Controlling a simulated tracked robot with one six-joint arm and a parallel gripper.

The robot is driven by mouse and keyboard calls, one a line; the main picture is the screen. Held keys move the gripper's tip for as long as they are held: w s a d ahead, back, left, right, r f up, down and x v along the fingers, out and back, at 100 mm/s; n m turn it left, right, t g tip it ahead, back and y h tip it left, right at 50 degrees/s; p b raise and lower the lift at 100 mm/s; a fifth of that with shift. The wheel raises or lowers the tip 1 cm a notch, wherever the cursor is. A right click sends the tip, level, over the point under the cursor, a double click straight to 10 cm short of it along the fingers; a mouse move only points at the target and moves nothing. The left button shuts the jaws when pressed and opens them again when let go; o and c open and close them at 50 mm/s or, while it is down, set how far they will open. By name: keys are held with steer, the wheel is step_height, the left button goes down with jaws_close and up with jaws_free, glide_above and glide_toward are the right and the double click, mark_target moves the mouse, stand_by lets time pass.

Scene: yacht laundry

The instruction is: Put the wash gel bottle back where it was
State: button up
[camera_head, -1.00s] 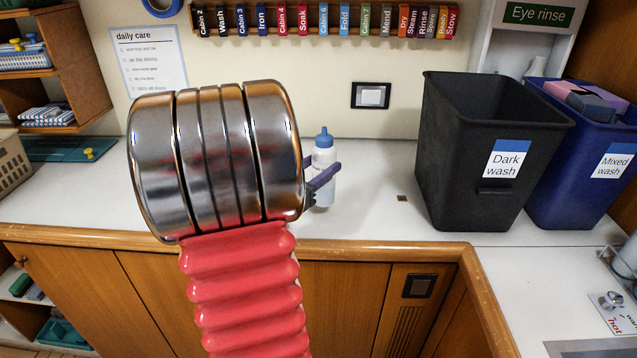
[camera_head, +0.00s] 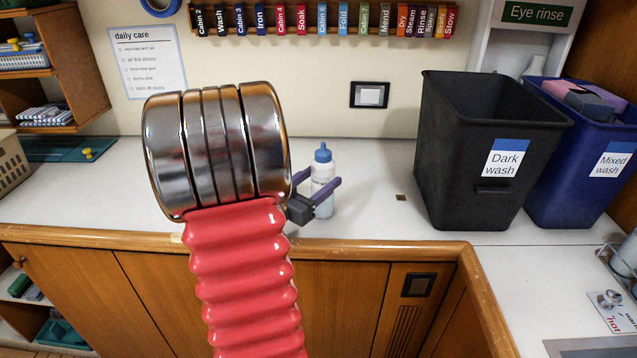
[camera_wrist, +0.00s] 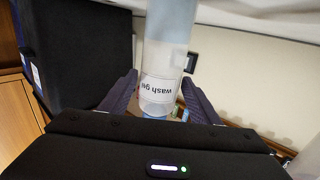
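The wash gel bottle (camera_head: 323,181) is white and translucent with a blue cap. In the head view it is upright at the front part of the white counter (camera_head: 377,206), just right of my metal wrist. My gripper (camera_head: 322,182) has its purple fingers on both sides of the bottle, shut on its upper body. In the wrist view, which is upside down, the bottle (camera_wrist: 163,65) shows its "wash gel" label between the two fingers (camera_wrist: 160,88). The bottle's base runs out of the wrist view, so I cannot tell whether it touches the counter.
A black Dark wash bin (camera_head: 458,170) and a blue Mixed wash bin (camera_head: 565,190) stand to the right. A row of labelled coloured tags (camera_head: 325,20) hangs on the wall. The counter is clear between the bottle and the black bin, except for a small brown square.

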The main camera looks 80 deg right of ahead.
steer(key=shift+o, duration=0.9)
steer(key=shift+r, duration=0.1)
steer(key=shift+w+a, duration=0.25)
steer(key=shift+a, duration=0.15)
steer(key=v, duration=1.1)
steer(key=shift+s+a, duration=0.1)
